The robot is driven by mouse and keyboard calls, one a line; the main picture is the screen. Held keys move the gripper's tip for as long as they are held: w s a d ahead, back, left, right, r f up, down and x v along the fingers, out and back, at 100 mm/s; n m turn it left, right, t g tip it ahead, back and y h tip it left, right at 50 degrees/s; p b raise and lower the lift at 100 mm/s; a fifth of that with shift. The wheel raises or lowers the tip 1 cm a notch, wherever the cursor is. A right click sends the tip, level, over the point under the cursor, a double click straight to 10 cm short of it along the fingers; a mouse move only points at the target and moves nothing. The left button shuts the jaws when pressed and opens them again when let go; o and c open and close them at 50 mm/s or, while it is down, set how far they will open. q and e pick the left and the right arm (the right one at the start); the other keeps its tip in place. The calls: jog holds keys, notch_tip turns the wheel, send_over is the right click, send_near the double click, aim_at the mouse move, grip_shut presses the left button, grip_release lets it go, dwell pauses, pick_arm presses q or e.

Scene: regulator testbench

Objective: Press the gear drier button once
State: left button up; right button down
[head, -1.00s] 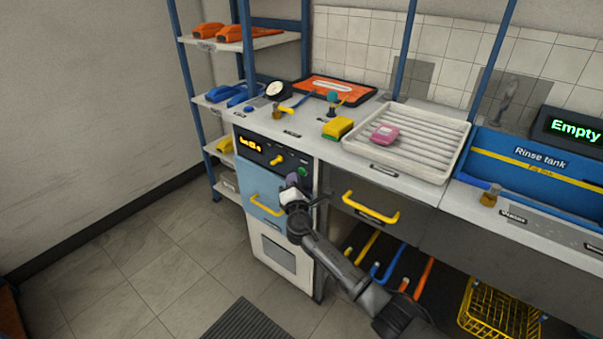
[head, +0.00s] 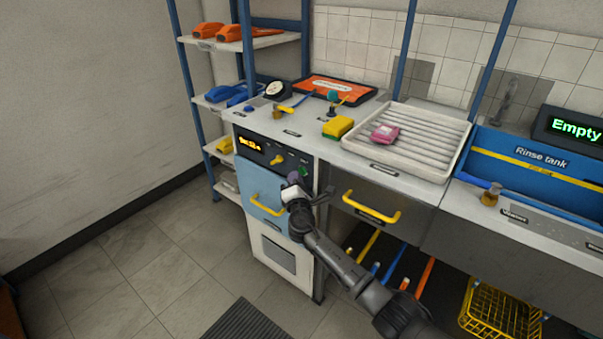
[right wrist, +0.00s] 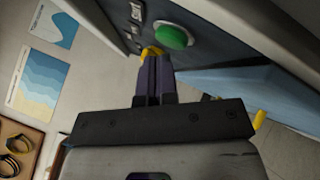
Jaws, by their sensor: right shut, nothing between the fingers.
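The gear drier (head: 268,216) is the blue-and-white cabinet with a dark control panel on top. Its green button (head: 304,171) sits at the right end of the panel, and shows large in the right wrist view (right wrist: 174,37). A yellow knob (head: 278,160) and a lit yellow display (head: 250,144) are to its left. My right gripper (head: 295,177) is shut and empty, just in front of the panel and slightly below the button. In the right wrist view its fingertips (right wrist: 153,58) are close below the button; contact cannot be told. My left gripper is not in view.
A yellow handle (head: 267,205) sticks out of the drier door below the gripper. Another yellow handle (head: 371,208) is on the drawer to the right. The counter above holds a white ribbed tray (head: 447,168) and a yellow block (head: 338,127). The floor at left is clear.

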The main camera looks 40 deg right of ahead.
jog(key=shift+d, duration=0.2)
dwell(0.4)
jog(key=shift+w+d, duration=0.1)
jog(key=shift+d, duration=0.2)
jog(key=shift+a, duration=0.15)
dwell(0.5)
jog(key=shift+s+a, duration=0.2)
jog(key=shift+a, duration=0.6)
jog(key=a, duration=0.2)
jog(key=s+a+p, duration=0.1)
jog(key=a, duration=0.1)
jog(key=shift+a, duration=0.4)
dwell(0.3)
